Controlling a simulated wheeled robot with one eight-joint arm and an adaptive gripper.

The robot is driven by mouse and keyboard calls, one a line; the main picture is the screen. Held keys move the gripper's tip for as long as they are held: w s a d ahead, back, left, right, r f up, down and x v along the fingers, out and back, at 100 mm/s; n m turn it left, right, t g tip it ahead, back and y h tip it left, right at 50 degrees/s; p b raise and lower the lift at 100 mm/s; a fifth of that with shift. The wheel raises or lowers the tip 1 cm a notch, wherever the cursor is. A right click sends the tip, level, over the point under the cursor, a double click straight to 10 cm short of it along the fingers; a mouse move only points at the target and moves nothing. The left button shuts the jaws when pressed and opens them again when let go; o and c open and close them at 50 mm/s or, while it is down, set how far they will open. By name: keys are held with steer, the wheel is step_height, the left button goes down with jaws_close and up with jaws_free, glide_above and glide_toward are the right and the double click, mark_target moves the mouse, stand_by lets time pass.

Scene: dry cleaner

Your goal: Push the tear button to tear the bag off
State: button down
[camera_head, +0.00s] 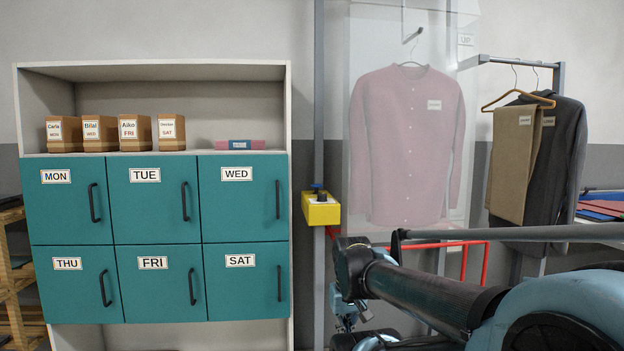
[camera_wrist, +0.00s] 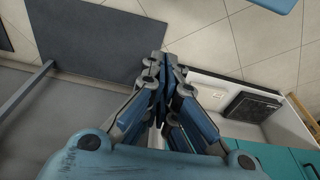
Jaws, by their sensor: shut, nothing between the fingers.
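A yellow control box (camera_head: 321,212) is fixed to a grey upright post left of the bagged shirt. A blue knob or button (camera_head: 317,187) and a dark part sit on its top; no lettering is readable, so I cannot tell which one is the tear button. A clear bag (camera_head: 361,110) hangs over a pink shirt (camera_head: 408,150) on a hanger. My gripper (camera_head: 345,318) is below the box, apart from it and partly hidden by my arm. In the wrist view my gripper (camera_wrist: 160,62) has its fingers together and empty, pointing away over the floor.
A red bar frame (camera_head: 455,243) stands below the shirt, near my arm. Left are teal lockers (camera_head: 155,200) with paper bags (camera_head: 100,133) above. Dark clothes (camera_head: 560,150) and tan trousers (camera_head: 517,160) hang at right. Open wall lies between lockers and post.

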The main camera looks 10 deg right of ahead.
steer(key=shift+w+d, duration=0.2)
steer(key=shift+d, duration=0.15)
steer(key=w+d+r+t, duration=0.1)
steer(key=w+r+t, duration=0.5)
steer(key=w+r, duration=3.9)
steer(key=w, duration=0.2)
steer(key=shift+w+d+m+t, duration=0.2)
steer(key=shift+w+m+t, duration=0.1)
steer(key=shift+w+t, duration=0.1)
glide_above(317, 185)
steer(key=f, duration=0.6)
steer(key=shift+w+d+f, duration=0.2)
steer(key=shift+w+d, duration=0.05)
steer(key=f, duration=0.3)
steer(key=shift+w+a+f, duration=0.1)
steer(key=shift+w, duration=0.15)
steer(key=shift+f, duration=0.7)
